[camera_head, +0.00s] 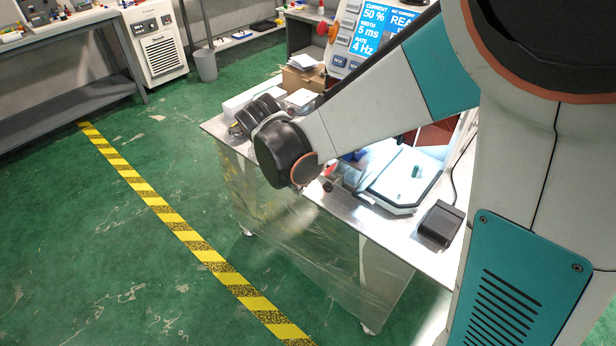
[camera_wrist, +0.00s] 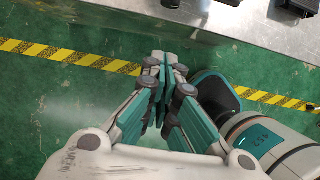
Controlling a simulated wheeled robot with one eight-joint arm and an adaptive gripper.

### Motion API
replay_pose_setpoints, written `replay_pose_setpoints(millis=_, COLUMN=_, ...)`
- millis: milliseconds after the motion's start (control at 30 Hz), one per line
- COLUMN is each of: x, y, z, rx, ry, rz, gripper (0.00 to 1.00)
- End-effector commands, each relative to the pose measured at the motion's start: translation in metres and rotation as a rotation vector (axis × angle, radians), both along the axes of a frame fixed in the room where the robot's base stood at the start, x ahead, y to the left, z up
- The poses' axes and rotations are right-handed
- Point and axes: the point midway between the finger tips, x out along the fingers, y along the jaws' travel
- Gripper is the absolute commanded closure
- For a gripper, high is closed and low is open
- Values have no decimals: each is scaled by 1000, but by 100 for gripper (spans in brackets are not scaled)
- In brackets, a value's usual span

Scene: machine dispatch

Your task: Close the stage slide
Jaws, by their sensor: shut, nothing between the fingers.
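A pale, lit slide-like plate (camera_head: 405,178) with a dark lower rim and a small teal piece on it sits at the front of the machine on the metal table. I take it for the stage slide; my arm covers part of the machine behind it, and I cannot tell how far out it is. In the wrist view my gripper (camera_wrist: 165,65) is shut and empty, with its teal-sided fingers together above the green floor, beside the table edge. In the head view its fingers are not clearly visible beyond my black wrist.
The metal table (camera_head: 398,236) holds a black box (camera_head: 438,222) at its front right and a cardboard box (camera_head: 303,80) at the back. The machine's blue display (camera_head: 372,24) stands behind. A yellow-black floor stripe (camera_head: 170,215) crosses the open floor at left.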

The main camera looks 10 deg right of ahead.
Motion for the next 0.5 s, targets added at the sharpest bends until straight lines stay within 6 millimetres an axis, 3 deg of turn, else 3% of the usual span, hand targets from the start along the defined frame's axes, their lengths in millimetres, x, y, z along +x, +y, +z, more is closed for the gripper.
replay_pose_setpoints(millis=500, x=20, y=-28, z=-90, rx=2, ry=0, rz=-6, gripper=100)
